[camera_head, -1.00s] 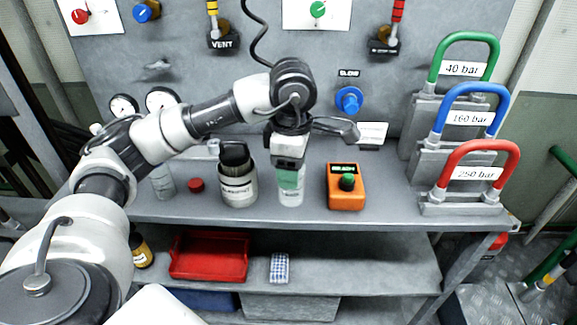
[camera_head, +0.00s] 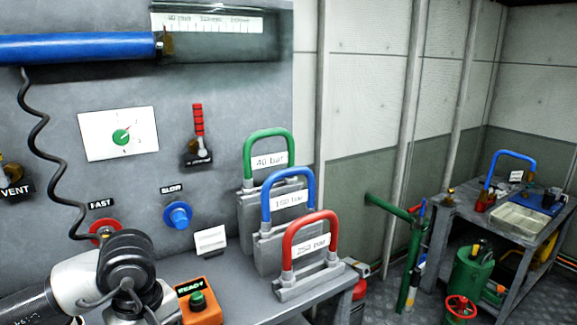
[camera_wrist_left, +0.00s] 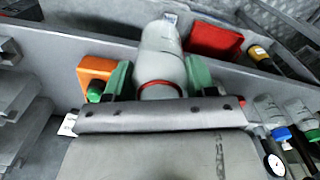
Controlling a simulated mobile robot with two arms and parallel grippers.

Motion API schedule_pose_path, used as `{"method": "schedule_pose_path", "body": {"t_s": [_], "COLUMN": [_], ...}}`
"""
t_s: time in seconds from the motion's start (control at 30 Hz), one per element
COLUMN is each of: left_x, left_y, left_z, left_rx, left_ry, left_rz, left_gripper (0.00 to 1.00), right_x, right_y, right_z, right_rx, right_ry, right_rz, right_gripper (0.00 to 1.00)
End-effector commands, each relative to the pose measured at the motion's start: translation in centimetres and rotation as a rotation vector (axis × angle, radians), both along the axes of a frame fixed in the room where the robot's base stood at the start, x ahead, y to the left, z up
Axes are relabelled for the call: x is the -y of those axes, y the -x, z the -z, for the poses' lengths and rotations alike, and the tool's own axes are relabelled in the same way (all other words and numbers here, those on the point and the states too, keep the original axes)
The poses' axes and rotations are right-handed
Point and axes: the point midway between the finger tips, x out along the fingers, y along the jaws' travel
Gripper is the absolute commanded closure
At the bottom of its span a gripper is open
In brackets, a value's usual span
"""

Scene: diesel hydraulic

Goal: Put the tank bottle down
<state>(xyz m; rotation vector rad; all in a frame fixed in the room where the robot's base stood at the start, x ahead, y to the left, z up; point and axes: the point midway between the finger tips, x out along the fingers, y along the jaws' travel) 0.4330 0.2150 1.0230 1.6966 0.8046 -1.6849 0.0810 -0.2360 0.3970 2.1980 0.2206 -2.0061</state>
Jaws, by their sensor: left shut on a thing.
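The tank bottle (camera_wrist_left: 160,55), pale grey with a red ring, is between the green fingertips of my left gripper (camera_wrist_left: 159,80) in the left wrist view. The gripper is shut on it. I cannot read a label or tell whether its base touches the bench. In the head view only my left arm's wrist shows, at the lower left, beside the orange READY box. The fingers and bottle are out of that frame. My right gripper is not in view.
The orange READY box (camera_head: 200,304) with a green button stands close by on the bench. Green, blue and red handled weights (camera_head: 306,255) stand right of it. The left wrist view shows a red tray (camera_wrist_left: 214,41) and blue-capped bottle (camera_wrist_left: 283,133). A second table (camera_head: 455,208) stands far right.

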Motion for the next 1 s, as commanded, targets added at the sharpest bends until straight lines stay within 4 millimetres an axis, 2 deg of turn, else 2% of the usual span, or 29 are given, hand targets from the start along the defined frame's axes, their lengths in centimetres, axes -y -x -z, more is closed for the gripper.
{"method": "schedule_pose_path", "body": {"t_s": [0.2,0.4,0.6,1.0], "left_x": [1.4,2.2,2.5,2.5], "left_y": [0.6,1.1,1.2,1.2], "left_z": [2.4,3.7,4.3,4.3], "left_rx": [-0.003,-0.004,-0.002,-0.003], "left_ry": [0.002,0.005,0.007,0.005], "left_rz": [0.472,0.771,0.886,0.891], "left_gripper": [0.69,0.69,0.69,0.69], "right_x": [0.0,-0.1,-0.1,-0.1], "right_y": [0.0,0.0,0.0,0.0], "right_z": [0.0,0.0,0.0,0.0], "right_rx": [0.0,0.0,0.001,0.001], "right_ry": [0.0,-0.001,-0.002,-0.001], "right_rz": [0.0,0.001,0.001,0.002], "right_gripper": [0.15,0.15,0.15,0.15]}}
